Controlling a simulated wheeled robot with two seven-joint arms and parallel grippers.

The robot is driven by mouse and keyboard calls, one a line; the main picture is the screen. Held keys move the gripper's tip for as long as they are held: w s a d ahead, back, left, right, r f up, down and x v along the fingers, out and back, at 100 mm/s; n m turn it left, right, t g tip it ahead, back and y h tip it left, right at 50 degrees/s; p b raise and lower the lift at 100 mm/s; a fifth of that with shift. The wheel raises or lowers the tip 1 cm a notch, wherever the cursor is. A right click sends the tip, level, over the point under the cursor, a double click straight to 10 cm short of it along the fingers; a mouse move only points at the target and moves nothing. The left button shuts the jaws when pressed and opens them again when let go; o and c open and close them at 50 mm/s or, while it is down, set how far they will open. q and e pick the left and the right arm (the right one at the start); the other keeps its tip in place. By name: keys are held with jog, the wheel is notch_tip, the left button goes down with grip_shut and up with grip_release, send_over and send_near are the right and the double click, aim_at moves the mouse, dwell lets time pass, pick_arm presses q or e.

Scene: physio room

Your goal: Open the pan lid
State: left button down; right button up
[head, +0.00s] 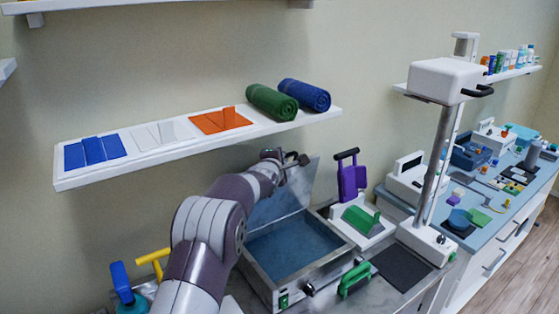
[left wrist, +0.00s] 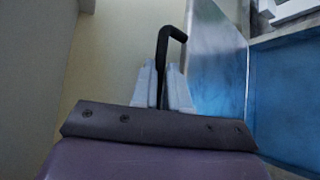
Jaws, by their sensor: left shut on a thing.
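The metal pan (head: 262,290) stands on the counter with blue liquid inside. Its grey lid (head: 302,184) is raised, tilted up steeply at the pan's back left side. My left gripper (head: 297,160) is at the lid's upper part, partly hidden by my arm. In the left wrist view, my left gripper (left wrist: 162,85) is shut on the black lid handle (left wrist: 172,36). The lid (left wrist: 214,50) rises beside the fingers, with the blue liquid in the pan (left wrist: 285,95) to the right. My right gripper is not in view.
A white shelf (head: 330,115) with rolled towels (head: 272,102) hangs above the lid, close to my wrist. A purple-backed device (head: 351,178), a green-handled item (head: 355,279) and a column stand (head: 438,160) are to the right. Bottles (head: 126,290) are at lower left.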

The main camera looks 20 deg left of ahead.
pick_arm(q)
jog(key=shift+r, duration=0.3)
jog(key=c, duration=1.2)
grip_release()
jog(key=shift+c, duration=0.2)
jog(key=shift+o, duration=0.6)
jog(key=shift+d, duration=0.2)
jog(key=shift+s+f, duration=0.1)
jog(key=b+v, duration=0.5)
jog(key=v, duration=0.7)
jog(key=shift+s, duration=0.35)
